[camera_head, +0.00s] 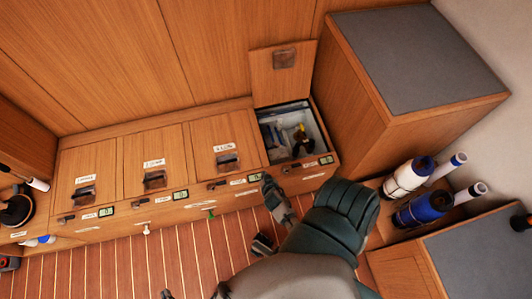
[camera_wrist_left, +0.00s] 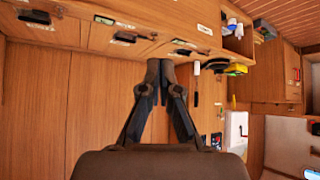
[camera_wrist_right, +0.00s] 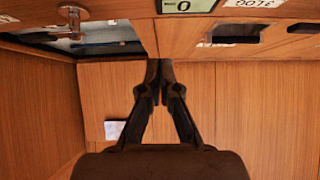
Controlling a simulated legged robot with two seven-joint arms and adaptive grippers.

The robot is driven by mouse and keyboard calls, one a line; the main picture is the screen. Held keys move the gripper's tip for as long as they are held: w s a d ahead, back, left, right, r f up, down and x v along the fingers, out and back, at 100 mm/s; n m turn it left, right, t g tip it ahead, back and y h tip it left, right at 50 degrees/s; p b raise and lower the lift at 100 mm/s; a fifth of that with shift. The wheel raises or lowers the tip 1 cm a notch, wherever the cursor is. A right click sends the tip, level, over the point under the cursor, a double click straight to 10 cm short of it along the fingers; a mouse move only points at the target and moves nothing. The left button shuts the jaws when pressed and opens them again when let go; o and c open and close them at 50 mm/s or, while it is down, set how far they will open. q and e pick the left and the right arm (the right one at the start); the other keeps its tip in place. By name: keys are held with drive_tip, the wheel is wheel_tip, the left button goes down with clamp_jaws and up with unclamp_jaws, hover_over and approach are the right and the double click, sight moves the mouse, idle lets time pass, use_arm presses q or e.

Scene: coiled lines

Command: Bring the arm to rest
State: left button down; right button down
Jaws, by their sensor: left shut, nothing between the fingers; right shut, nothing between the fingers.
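My left gripper (camera_wrist_left: 160,72) is in the left wrist view with its two dark fingers closed together at the tips and nothing between them. Wooden panels and locker fronts lie beyond it. My right gripper (camera_wrist_right: 158,72) is in the right wrist view, also shut and empty. It points at a wooden front below the open locker (camera_wrist_right: 100,48), apart from what lies inside. In the head view my dark green arm (camera_head: 345,210) reaches in front of the lockers. Much of both arms is hidden there.
The open locker (camera_head: 268,138) holds a dark and yellow item; its lid (camera_head: 283,70) stands up. Several closed lockers with latches and small displays run left. The striped floor (camera_head: 120,265) is clear at lower left.

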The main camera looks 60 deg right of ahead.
drive_tip(key=shift+v, duration=1.8)
